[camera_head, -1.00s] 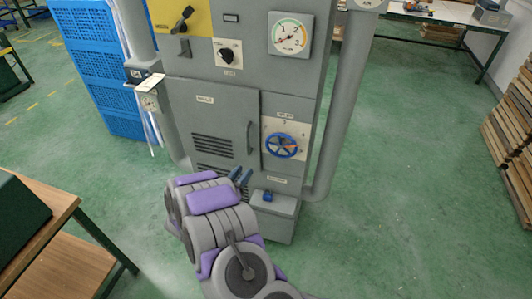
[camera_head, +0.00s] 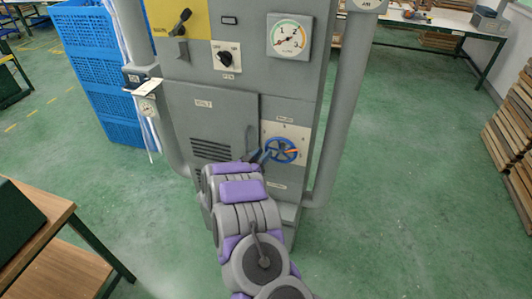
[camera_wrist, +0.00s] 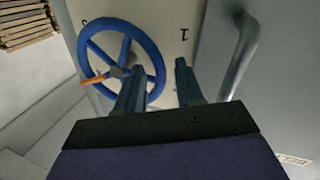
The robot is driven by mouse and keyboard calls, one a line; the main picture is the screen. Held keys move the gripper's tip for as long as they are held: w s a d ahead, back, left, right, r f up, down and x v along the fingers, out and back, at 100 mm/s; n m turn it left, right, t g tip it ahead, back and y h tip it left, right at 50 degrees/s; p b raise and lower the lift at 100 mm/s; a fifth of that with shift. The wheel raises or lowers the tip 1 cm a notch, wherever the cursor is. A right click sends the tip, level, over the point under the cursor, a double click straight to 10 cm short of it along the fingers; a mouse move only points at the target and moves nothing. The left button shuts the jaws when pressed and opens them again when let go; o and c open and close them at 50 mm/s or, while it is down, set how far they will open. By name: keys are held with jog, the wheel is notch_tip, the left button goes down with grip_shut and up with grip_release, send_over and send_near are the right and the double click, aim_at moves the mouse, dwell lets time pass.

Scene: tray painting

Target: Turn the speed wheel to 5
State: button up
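The blue speed wheel (camera_head: 281,151) is mounted on a pale dial plate (camera_head: 300,133) on the right part of the grey cabinet front. It has several spokes and an orange pointer that points right in the head view. In the wrist view the wheel (camera_wrist: 122,62) fills the upper left, with its orange pointer (camera_wrist: 92,80) at the left and a "1" (camera_wrist: 184,33) on the plate. My gripper (camera_head: 260,155) is at the wheel's left side. In the wrist view its two fingers (camera_wrist: 156,85) are apart and empty; one overlaps the wheel's rim. Contact cannot be told.
A door handle (camera_wrist: 238,58) stands close to the right of my fingers in the wrist view. Above are a gauge (camera_head: 289,37), a black knob (camera_head: 226,58) and a lever (camera_head: 181,22). A pipe (camera_head: 345,105) runs right of the cabinet. A wooden table (camera_head: 30,225) is at left.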

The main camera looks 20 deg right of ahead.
jog(key=shift+x, duration=1.45)
grip_shut()
